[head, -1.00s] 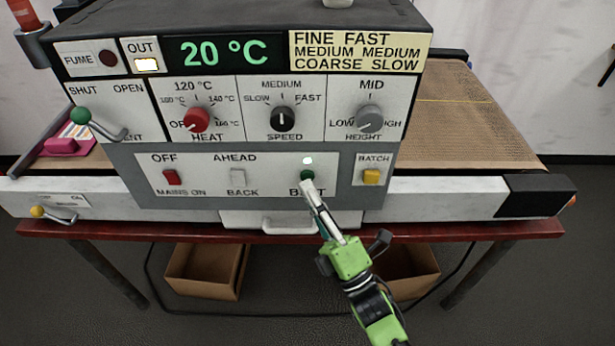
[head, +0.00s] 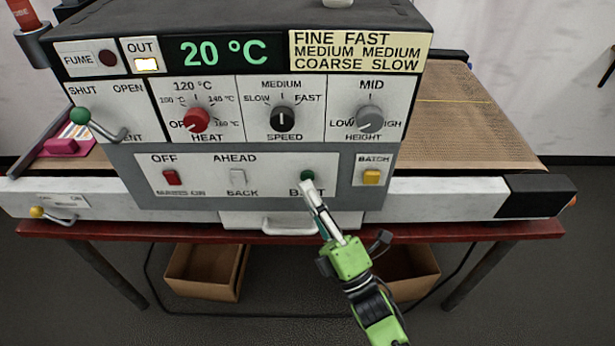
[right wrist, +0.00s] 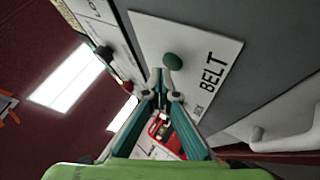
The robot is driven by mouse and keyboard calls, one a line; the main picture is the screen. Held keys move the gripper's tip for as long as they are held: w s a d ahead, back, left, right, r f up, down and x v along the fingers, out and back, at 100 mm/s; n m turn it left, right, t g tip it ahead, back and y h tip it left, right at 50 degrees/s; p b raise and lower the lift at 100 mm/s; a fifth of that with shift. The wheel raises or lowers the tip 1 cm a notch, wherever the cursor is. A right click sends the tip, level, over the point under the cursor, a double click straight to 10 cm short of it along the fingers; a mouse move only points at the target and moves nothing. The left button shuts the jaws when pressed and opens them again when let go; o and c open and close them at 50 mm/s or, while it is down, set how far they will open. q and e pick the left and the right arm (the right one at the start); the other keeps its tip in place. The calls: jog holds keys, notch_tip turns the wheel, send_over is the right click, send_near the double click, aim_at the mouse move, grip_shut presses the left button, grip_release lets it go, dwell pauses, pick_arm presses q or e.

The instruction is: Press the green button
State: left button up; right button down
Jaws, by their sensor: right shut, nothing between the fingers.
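The green button (head: 307,176) sits on the lower white panel of the machine, above the BELT label. It also shows in the right wrist view (right wrist: 173,61), just beyond the fingertips. My right gripper (head: 306,186) is shut and empty. Its white fingertips are just below and in front of the green button in the head view. In the right wrist view the closed fingertips (right wrist: 168,88) seem slightly apart from the button, but I cannot tell for sure whether they touch. No lamp shows lit above the button. My left gripper is not in view.
A drawer handle (head: 290,227) juts out below. A green-knobbed lever (head: 81,116) is at the left.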

jog(key=s+p, duration=0.1)
jog(key=s, duration=0.5)
dwell(0.5)
